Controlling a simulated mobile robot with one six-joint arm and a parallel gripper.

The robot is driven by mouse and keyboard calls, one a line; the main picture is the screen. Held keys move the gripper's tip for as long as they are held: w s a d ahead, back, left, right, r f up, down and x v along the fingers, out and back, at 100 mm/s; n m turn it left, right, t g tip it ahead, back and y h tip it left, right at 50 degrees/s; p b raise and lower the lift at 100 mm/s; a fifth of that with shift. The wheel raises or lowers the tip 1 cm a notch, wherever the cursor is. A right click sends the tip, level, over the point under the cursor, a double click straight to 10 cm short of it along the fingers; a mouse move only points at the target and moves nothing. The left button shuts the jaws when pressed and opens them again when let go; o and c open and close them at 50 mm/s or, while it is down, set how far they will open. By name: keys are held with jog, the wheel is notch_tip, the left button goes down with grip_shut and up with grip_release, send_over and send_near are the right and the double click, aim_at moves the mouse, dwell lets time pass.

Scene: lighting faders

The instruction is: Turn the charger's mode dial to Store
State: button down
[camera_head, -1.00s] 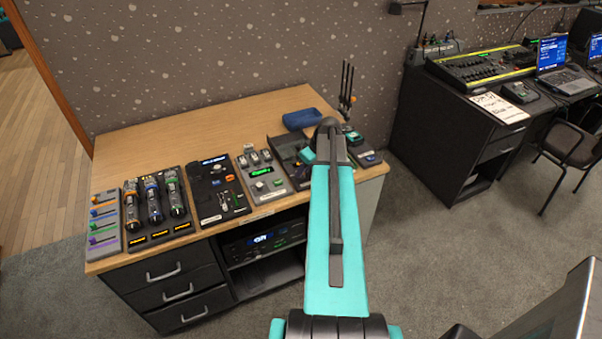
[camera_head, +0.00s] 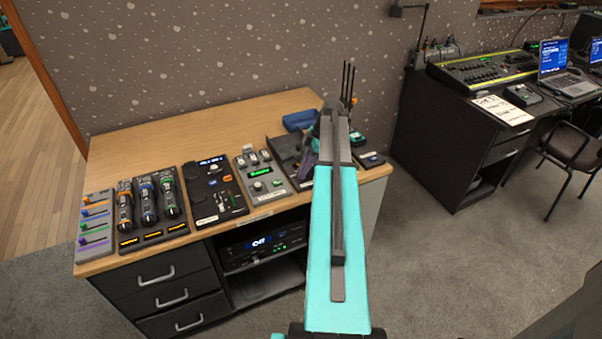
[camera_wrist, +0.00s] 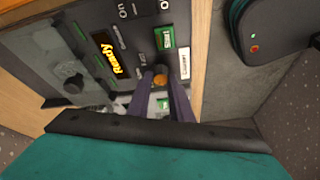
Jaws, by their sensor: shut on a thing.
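The charger (camera_wrist: 132,17) is a dark panel with a lit amber "Ready" display, an "On" marking, a green-lit part and a white "Charger" label, seen tilted in the wrist view. An orange-topped knob (camera_wrist: 160,80), seemingly its mode dial, sits between the fingertips of my gripper (camera_wrist: 161,76). The purple-grey fingers are shut on it. The small markings near the knob are too blurred to read, so its setting cannot be told. In the head view, my arm covers most of the charger at the right of the table, and one finger (camera_head: 308,163) shows beside it.
A grey panel with a dark round knob (camera_wrist: 73,80) adjoins the charger in the wrist view. In the head view, several devices line the table's front edge, including a grey unit with a green display (camera_head: 262,176). A blue tray (camera_head: 299,120) lies behind. The table's back left is clear.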

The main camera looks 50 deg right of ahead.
jog(key=shift+w+d+n, duration=0.15)
jog(key=shift+w+n, duration=0.05)
jog(key=shift+n, duration=0.2)
jog(key=c, duration=1.6)
grip_release()
jog(key=shift+s, duration=0.1)
jog(key=b+v, duration=0.1)
jog(key=v, duration=0.8)
jog(key=b+v, duration=0.1)
jog(key=v, duration=0.3)
jog(key=shift+d+r+b, duration=0.2)
jog(key=shift+r+b, duration=0.1)
jog(key=shift+r, duration=0.05)
